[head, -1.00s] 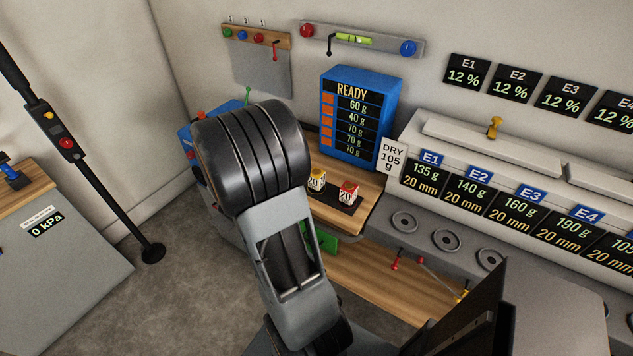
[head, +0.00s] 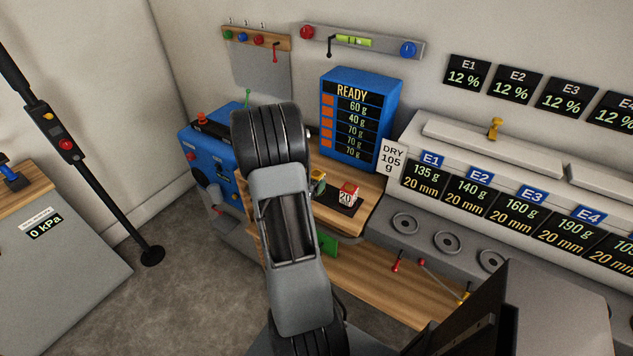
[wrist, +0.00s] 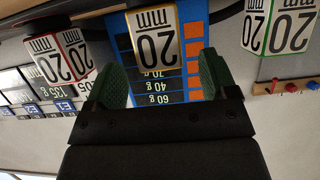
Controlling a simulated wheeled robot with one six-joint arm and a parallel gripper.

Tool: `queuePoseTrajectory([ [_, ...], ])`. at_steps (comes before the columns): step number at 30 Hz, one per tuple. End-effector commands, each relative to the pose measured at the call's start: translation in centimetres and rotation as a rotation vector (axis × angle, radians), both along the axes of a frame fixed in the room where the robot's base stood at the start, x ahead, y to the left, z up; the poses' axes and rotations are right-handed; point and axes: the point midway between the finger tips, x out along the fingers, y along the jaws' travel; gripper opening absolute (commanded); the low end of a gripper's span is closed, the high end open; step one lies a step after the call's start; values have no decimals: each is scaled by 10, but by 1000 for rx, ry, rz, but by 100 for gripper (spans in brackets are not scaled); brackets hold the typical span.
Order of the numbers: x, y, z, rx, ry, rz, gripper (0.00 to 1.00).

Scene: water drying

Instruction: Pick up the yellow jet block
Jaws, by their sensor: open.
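The yellow jet block (head: 319,181) stands on a dark strip on the wooden bench, partly covered by my arm in the head view. In the wrist view the yellow-edged block (wrist: 155,38), marked "20 mm", appears upside down at the top centre. My gripper (wrist: 158,66) is open, with green finger pads to the left and right of the block's line. Nothing is between the pads; the block seems to lie beyond the fingertips. The head view hides the gripper behind my arm.
A red block (head: 348,194) stands close beside the yellow one. A green-edged block (wrist: 290,28) is at the right of the wrist view. The blue READY display (head: 360,115) rises behind the blocks. A blue machine (head: 207,158) is at left.

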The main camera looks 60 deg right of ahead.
Motion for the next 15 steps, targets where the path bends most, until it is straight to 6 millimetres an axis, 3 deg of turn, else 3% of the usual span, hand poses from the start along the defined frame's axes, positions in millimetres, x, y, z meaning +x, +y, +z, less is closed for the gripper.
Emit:
queuePoseTrajectory([
  [7,-1,-32,-12,2,1,-2,79],
  [15,-1,-43,-16,1,0,0,79],
])
